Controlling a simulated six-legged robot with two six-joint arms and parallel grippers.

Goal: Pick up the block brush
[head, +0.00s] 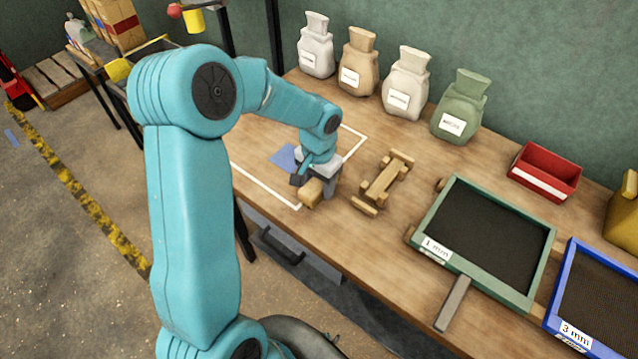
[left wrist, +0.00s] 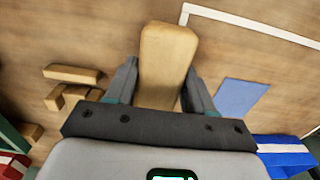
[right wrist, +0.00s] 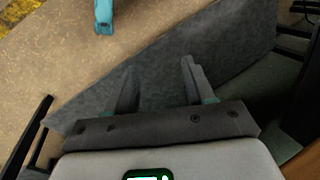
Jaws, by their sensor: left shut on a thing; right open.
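The block brush (head: 312,193) shows as a plain wooden block near the front edge of the workbench, under my left gripper (head: 316,182). In the left wrist view the brush (left wrist: 167,52) lies between the two fingers of my left gripper (left wrist: 161,72), which is shut on it. Its bristles are hidden. I cannot tell whether it touches the bench or hangs just above it. My right gripper (right wrist: 158,68) shows only in the right wrist view; it is open and empty, above a grey surface and the floor.
A wooden stand (head: 382,183) is just right of the brush. A blue card (head: 286,157) lies inside a white outline. Further right are a green-framed sieve (head: 545,267), a blue-framed sieve (head: 563,302) and a red bin (head: 545,174). Several sacks (head: 405,82) line the back.

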